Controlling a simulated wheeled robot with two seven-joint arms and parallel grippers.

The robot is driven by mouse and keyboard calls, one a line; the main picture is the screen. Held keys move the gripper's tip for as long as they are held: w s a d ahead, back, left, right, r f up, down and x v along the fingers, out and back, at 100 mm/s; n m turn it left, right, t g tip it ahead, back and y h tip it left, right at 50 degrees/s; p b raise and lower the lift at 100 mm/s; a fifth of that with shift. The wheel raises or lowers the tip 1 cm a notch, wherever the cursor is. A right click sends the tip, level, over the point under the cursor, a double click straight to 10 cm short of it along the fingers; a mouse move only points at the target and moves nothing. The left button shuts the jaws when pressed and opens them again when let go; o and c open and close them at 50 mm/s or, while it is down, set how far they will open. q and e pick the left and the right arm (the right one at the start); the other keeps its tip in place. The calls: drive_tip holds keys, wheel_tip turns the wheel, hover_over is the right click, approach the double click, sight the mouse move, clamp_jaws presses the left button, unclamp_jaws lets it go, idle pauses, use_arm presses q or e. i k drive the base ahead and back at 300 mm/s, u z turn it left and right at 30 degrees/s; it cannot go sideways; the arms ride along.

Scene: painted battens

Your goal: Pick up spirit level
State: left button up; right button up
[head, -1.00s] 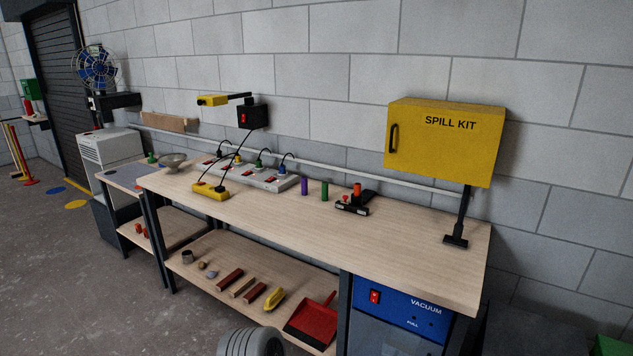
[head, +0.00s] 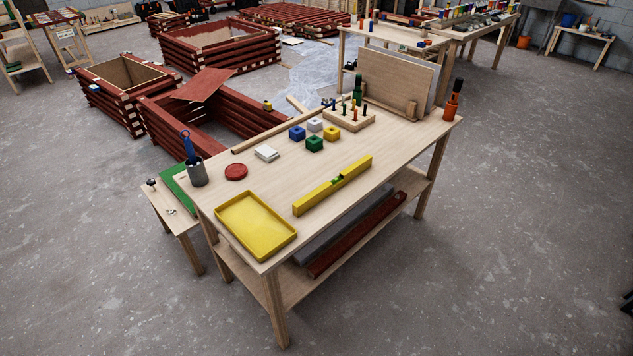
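The yellow spirit level (head: 318,193) lies along the near edge of a light wooden workbench (head: 262,173), right of a yellow tray. It is a long yellow bar with a green vial near its middle. Nothing covers it. Neither of my grippers shows in the head view.
The yellow tray (head: 255,226) sits left of the level. Behind are a red disc (head: 236,172), a white block (head: 266,153), coloured cubes (head: 314,144) and a peg block (head: 349,117). A grey cup (head: 198,173) stands at the left corner. The floor in front is clear.

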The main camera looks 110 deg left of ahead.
sight(302, 204)
drive_tip(key=u, duration=2.3)
drive_tip(key=i, duration=3)
drive_tip(key=u, duration=3.35)
